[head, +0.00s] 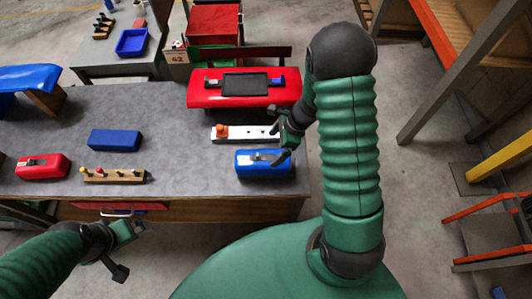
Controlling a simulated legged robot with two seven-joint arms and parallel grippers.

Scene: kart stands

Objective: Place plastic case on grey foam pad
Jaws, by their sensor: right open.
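A blue plastic case (263,163) with a grey handle or latch on top lies at the front right of the grey table. A similar red case (42,166) lies at the front left. The dark grey pad (245,84) lies on a red raised surface at the table's back right; I take it for the foam pad. My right gripper (279,143) is open, just above the blue case's back right part; I cannot tell whether it touches. My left gripper (129,250) is open and empty, in front of the table's front edge and below its top.
A white strip with an orange knob (232,132) lies between the blue case and red surface. A blue block (115,140) and wooden peg strip (114,176) lie on the table's left half. Small items flank the pad. The table's middle is clear. Shelving (450,60) stands right.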

